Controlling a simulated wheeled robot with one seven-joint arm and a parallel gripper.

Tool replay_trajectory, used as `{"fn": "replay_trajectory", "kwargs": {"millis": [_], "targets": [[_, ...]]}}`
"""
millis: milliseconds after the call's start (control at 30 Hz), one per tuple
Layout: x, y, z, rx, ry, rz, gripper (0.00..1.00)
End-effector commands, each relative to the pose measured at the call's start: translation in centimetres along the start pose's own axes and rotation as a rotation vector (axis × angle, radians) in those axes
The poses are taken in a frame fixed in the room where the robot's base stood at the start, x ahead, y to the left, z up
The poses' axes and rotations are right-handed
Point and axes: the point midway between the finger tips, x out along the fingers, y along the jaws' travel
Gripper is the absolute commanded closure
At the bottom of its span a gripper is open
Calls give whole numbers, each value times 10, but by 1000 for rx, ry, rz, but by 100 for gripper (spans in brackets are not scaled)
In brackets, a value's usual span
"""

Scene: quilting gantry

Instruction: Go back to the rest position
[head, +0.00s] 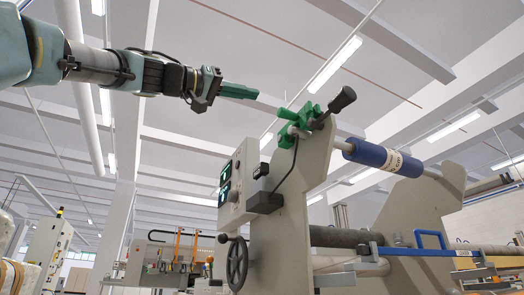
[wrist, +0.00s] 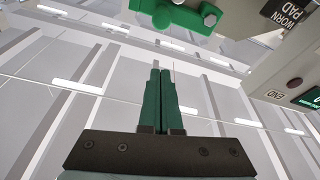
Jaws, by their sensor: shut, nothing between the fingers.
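My gripper (head: 250,94) is raised at the upper middle of the head view, with my arm reaching in from the left. Its green fingers lie side by side, shut and empty, and they also show in the wrist view (wrist: 161,72). In the head view the fingertips point right, toward a green clamp (head: 299,118) on top of the grey machine frame, with a gap between them. In the wrist view the green clamp (wrist: 180,15) is at the top edge, apart from the fingertips.
The machine's grey side plate (head: 280,200) carries a control box (head: 238,187), a black-knobbed lever (head: 342,99) and a handwheel (head: 237,262). A blue roll (head: 385,158) sits on a bar to the right. A control cabinet (head: 47,255) stands far left. Open air surrounds my arm.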

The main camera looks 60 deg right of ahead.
Motion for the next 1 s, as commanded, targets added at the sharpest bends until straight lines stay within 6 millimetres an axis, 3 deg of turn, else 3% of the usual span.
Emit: {"fn": "replay_trajectory", "kwargs": {"millis": [200, 533, 633, 733, 833, 1000], "targets": [[-23, 0, 1, 1, 1, -1, 100], [-26, 0, 0, 0, -1, -2, 100], [-26, -15, 4, -13, -15, -37, 100], [-30, -54, 18, -43, -51, -130, 100], [-46, -113, 42, -91, -105, -275, 100], [-102, -213, 93, -184, -199, -545, 100]]}}
